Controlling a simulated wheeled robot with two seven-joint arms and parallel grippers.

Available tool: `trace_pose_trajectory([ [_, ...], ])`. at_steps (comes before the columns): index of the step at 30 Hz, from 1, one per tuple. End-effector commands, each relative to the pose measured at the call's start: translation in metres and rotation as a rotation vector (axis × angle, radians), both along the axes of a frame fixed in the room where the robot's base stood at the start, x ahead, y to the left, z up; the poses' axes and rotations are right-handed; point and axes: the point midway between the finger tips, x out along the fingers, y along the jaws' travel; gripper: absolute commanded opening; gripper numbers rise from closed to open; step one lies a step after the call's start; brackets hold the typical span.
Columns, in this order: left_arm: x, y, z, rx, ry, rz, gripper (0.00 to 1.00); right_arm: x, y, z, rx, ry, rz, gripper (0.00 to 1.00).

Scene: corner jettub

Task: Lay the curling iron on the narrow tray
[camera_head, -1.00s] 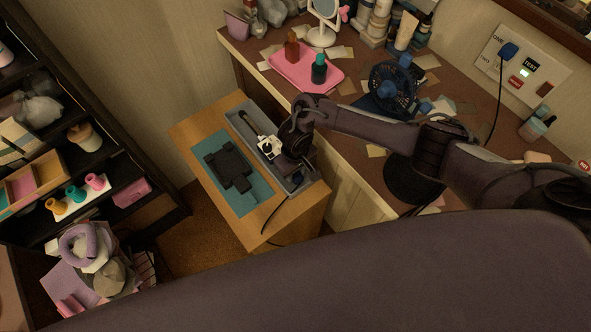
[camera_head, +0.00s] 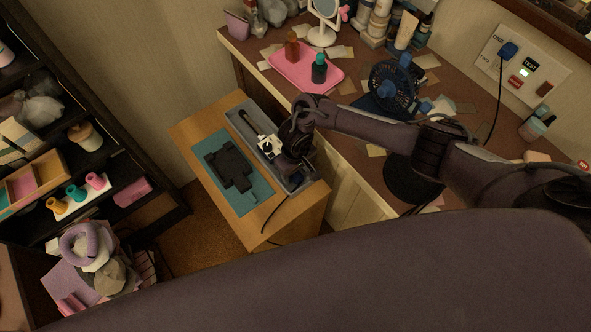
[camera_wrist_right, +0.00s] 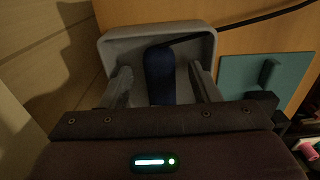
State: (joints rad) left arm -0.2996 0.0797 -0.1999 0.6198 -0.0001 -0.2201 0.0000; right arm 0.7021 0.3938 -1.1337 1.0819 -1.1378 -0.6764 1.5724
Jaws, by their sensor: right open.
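The curling iron lies lengthwise in the narrow grey tray (camera_head: 235,107) on the small wooden stand. Its dark barrel (camera_head: 247,124) points to the tray's far end, and a black-and-white middle part shows beside my right gripper (camera_head: 284,152). In the right wrist view, the iron's dark blue handle (camera_wrist_right: 160,78) lies inside the tray (camera_wrist_right: 207,40), between the two spread fingers of my right gripper (camera_wrist_right: 161,84). The fingers stand apart from the handle on both sides and reach down inside the tray walls. My left gripper is not in view.
A teal mat (camera_head: 250,195) with a dark cross-shaped object (camera_head: 231,168) lies beside the tray. The iron's black cord (camera_head: 270,215) runs over the stand's edge. The vanity counter to the right holds a pink tray (camera_head: 288,75) and a blue fan (camera_head: 393,85).

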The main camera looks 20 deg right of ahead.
Motion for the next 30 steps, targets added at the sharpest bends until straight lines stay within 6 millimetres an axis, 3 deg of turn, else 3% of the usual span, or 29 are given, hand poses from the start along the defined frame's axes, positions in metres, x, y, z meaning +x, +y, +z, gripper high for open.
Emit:
trace_pose_trajectory([
  [5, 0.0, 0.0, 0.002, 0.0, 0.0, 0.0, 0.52, 0.0, 0.0, 0.007, 0.0, 0.001, 0.0, 0.56],
  [18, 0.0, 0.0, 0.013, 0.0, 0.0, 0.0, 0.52, 0.0, 0.0, 0.073, 0.0, 0.0, 0.0, 0.56],
  [30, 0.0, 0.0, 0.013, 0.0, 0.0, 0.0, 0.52, 0.0, 0.0, 0.078, 0.0, 0.0, 0.0, 0.56],
])
